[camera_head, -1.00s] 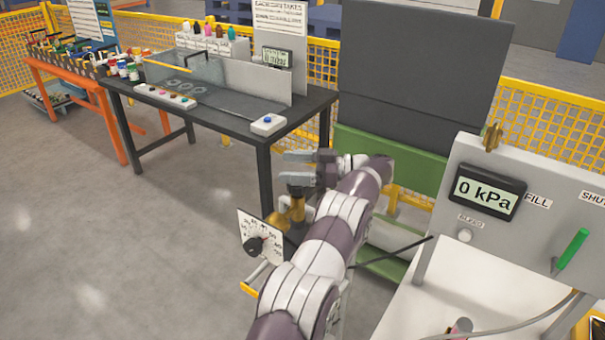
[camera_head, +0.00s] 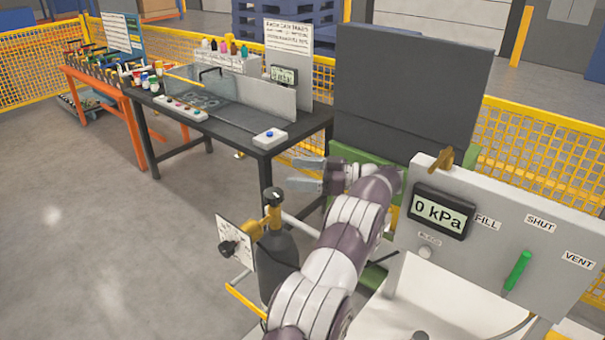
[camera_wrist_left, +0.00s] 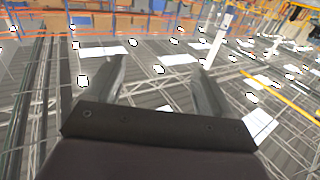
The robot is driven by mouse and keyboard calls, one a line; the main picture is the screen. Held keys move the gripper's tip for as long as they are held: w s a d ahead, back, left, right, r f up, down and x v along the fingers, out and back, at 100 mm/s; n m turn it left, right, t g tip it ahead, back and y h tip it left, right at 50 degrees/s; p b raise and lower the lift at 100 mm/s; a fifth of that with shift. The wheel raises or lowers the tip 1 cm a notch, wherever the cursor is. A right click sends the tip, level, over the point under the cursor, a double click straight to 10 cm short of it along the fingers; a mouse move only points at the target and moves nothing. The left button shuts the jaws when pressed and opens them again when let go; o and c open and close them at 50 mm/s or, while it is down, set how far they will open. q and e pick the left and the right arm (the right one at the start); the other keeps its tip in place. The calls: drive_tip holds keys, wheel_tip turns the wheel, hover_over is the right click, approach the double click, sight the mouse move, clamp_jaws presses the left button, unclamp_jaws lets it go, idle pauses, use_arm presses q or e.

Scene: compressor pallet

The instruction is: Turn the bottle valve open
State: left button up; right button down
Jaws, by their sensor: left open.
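The dark gas bottle (camera_head: 280,258) stands upright left of my arm, with part of its body hidden behind the arm. Its brass valve (camera_head: 273,216) sits on top with a black knob (camera_head: 272,195) above it. My left gripper (camera_head: 308,176) is open and empty. In the picture it is up and right of the valve knob, apart from it. In the left wrist view the two fingers (camera_wrist_left: 160,85) are spread with nothing between them, and no bottle shows there. My right gripper is not in view.
A white dial plate with a black knob (camera_head: 229,248) stands left of the bottle. A grey panel (camera_head: 480,250) at right carries a 0 kPa display (camera_head: 440,211) and a green lever (camera_head: 517,270). A dark workbench (camera_head: 235,128) stands behind. Floor at left is clear.

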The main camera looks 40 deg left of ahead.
use_arm(q)
drive_tip(key=s+a+r+m+t+y+p, duration=0.1)
drive_tip(key=s+a+m+y+p, duration=0.4)
drive_tip(key=p, duration=0.1)
drive_tip(key=m+t+h+p, duration=0.25)
drive_tip(key=m+t, duration=0.55)
drive_tip(key=t, duration=0.9)
approach(272, 191)
drive_tip(key=s+d, duration=0.1)
drive_tip(key=shift+n+h, duration=0.45)
drive_tip(key=shift+n, duration=0.05)
drive_tip(key=p+x, duration=0.2)
drive_tip(key=x, duration=0.9)
drive_tip(key=shift+w+d+p, duration=0.1)
drive_tip(key=shift+w+p, duration=0.05)
drive_tip(key=shift+p, duration=0.2)
drive_tip(key=shift+x, duration=0.8)
drive_tip(key=shift+f, duration=0.15)
